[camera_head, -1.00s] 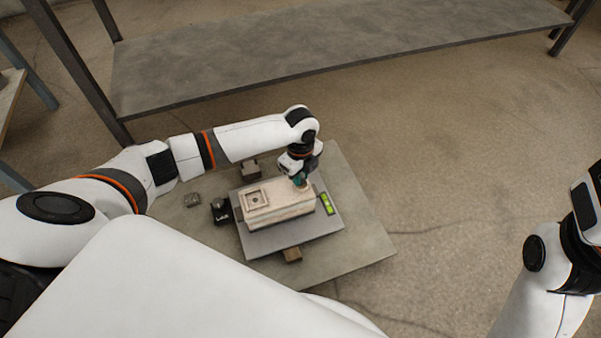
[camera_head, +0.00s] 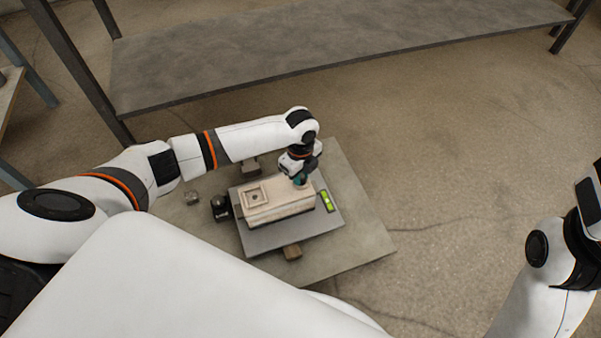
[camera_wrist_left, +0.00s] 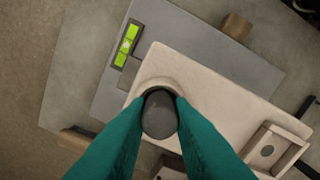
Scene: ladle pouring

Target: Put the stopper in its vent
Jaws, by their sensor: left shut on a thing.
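My left gripper (camera_wrist_left: 159,120) is shut on a dark grey round stopper (camera_wrist_left: 160,113), pinched between its two teal fingers. In the head view the left gripper (camera_head: 300,182) points down at the right end of a pale box-shaped mould (camera_head: 280,206). In the wrist view the stopper is over a raised round rim, the vent (camera_wrist_left: 157,84), on top of the mould (camera_wrist_left: 212,103). The stopper hides the vent's opening, and I cannot tell how deep it sits. My right arm shows at the right edge of the head view, but its fingers are out of view.
The mould stands on a grey plate (camera_head: 262,246) on a low table (camera_head: 355,237). A green level (camera_head: 327,201) lies beside it. A square basin (camera_head: 255,197) is at the mould's other end. A black object (camera_head: 220,208) and a small grey block (camera_head: 192,198) are at left.

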